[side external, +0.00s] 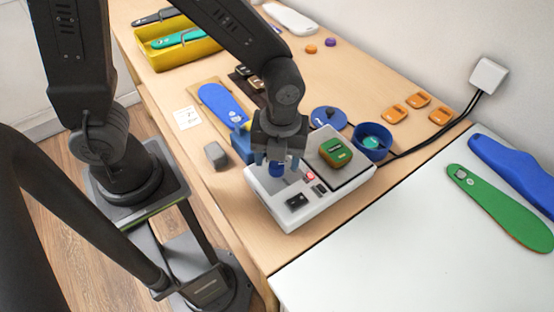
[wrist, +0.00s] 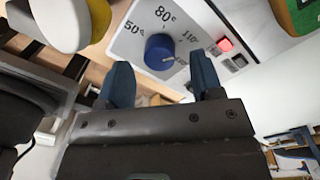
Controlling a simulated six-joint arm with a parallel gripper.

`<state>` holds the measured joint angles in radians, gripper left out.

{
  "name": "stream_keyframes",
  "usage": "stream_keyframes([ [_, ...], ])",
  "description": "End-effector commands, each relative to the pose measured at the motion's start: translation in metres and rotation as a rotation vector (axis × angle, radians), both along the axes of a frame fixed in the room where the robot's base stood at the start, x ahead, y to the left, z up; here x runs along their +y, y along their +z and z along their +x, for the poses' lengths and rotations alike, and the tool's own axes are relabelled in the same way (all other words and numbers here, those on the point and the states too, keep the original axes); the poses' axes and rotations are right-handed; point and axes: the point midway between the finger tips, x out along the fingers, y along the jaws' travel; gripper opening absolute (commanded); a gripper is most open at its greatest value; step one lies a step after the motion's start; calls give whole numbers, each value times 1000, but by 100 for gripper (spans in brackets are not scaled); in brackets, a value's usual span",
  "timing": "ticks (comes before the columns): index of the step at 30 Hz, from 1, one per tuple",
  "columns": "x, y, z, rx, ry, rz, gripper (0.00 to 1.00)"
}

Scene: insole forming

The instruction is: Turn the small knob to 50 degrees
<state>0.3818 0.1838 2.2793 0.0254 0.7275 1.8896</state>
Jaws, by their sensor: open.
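The small knob (wrist: 159,52) is a blue round knob on the white face of the machine (side external: 335,197). Its dial (wrist: 166,14) shows 50, 80 and 110 degree marks in the wrist view. A faint light line shows on the knob's right side, but I cannot tell its exact reading. My gripper (side external: 278,161) is open above the machine's near left part, with the knob (side external: 277,169) below and between its blue fingers. In the wrist view, the knob appears just beyond my open gripper's fingertips (wrist: 160,76), without clear contact.
A lit red switch (wrist: 225,44) sits beside the dial. A blue bowl (side external: 371,141), a blue disc (side external: 328,117) and a blue insole (side external: 222,104) stand close by. A grey block (side external: 215,155) lies to the left.

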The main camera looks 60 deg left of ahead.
Motion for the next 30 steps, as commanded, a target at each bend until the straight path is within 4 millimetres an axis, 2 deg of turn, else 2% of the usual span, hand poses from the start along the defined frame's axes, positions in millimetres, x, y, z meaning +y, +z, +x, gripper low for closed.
stream_keyframes([
  [6, 1, -17, -1, 1, 1, 1, 60],
  [15, 1, -18, -1, -1, 1, 0, 59],
  [30, 1, -18, -1, -1, 1, -1, 11],
])
